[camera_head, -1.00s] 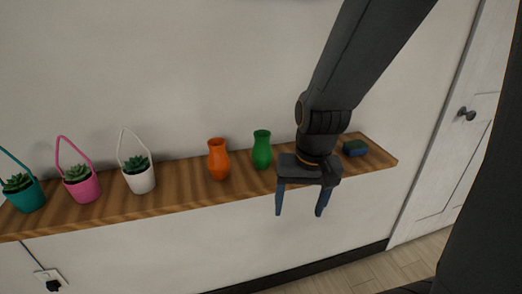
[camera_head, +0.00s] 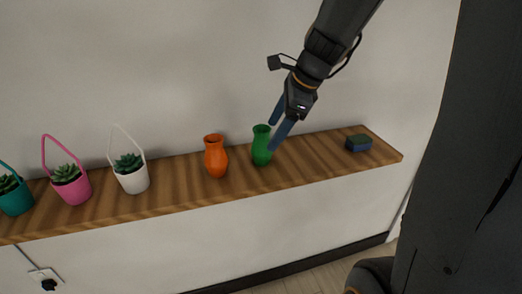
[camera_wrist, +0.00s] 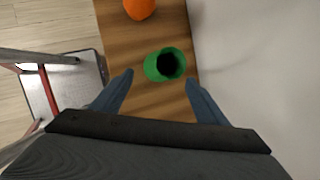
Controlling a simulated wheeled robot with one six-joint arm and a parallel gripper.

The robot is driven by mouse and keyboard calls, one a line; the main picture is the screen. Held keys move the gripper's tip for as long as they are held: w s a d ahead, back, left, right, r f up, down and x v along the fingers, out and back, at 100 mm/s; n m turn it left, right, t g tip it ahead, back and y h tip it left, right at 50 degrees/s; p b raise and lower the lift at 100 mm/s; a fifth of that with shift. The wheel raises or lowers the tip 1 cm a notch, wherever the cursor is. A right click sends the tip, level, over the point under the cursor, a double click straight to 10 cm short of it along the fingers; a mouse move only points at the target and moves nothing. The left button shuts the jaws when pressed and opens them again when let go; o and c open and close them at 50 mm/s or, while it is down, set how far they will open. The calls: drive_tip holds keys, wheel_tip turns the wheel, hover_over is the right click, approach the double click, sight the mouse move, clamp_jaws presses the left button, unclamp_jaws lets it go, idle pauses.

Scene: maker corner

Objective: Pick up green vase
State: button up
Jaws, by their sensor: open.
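The green vase (camera_head: 261,147) stands upright on the wooden shelf (camera_head: 325,155), to the right of the orange vase (camera_head: 215,158). My gripper (camera_head: 277,124) is open and empty, tilted downward just right of the green vase's upper part in the head view. In the wrist view, the green vase (camera_wrist: 157,65) shows its dark open mouth, slightly beyond and between the two blue fingertips of my gripper (camera_wrist: 159,78). Whether a finger touches the vase cannot be told.
The orange vase also shows at the top of the wrist view (camera_wrist: 140,8). White (camera_head: 131,179), pink (camera_head: 73,190) and teal (camera_head: 15,200) hanging planters stand to the left. A small dark green and blue block (camera_head: 358,143) lies at the shelf's right. The wall runs close behind.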

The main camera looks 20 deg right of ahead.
sight(262, 146)
drive_tip(key=shift+p+x, duration=0.55)
drive_tip(key=shift+x, duration=2.85)
drive_tip(key=shift+s+d+f, duration=0.1)
drive_tip(key=shift+s+d, duration=0.05)
drive_tip(key=shift+d, duration=0.05)
drive_tip(key=c, duration=1.2)
